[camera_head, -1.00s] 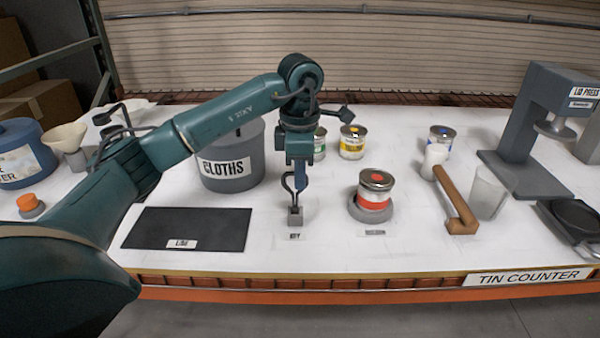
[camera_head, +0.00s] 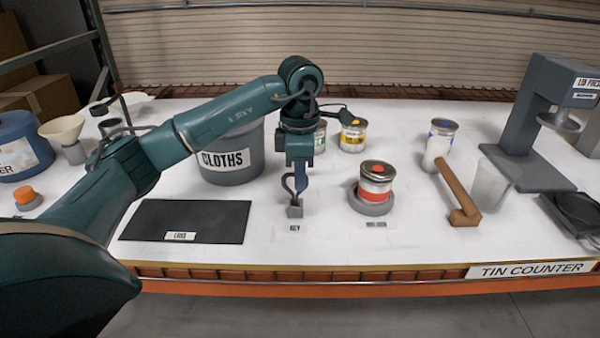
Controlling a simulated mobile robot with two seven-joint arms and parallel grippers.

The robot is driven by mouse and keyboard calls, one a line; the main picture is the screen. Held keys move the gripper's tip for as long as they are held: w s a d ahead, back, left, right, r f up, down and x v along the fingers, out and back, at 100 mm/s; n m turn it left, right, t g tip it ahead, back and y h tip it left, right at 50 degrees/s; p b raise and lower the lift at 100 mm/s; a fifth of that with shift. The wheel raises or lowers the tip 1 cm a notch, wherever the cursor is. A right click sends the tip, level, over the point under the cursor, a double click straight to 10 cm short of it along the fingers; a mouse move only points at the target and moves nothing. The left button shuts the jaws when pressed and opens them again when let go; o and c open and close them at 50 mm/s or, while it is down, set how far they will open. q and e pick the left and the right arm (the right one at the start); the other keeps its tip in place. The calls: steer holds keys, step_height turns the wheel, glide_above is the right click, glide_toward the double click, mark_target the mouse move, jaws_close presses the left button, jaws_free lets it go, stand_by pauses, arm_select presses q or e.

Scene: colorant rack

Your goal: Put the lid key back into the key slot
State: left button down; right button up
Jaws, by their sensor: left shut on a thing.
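My left gripper (camera_head: 301,182) points down over the front middle of the counter and is shut on the lid key (camera_head: 287,184). The key shows as a thin dark loop beside the fingers. The key slot is a small grey block (camera_head: 295,212) right under it, behind a small "KEY" label (camera_head: 294,229). The key's lower end meets the top of the block in the picture; I cannot tell how deep it sits. The fingertips partly hide the key. My right gripper is not in view.
A red-banded tin (camera_head: 376,183) stands on a round grey base to the right. A dark lid mat (camera_head: 190,215) lies left, with the cloths bin (camera_head: 228,165) behind.

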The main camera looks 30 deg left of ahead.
arm_select(q)
steer(key=shift+f+b, duration=0.4)
steer(key=shift+f, duration=0.3)
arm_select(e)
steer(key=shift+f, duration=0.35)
arm_select(q)
steer(key=shift+r, duration=0.1)
steer(key=c, duration=1.5)
jaws_free()
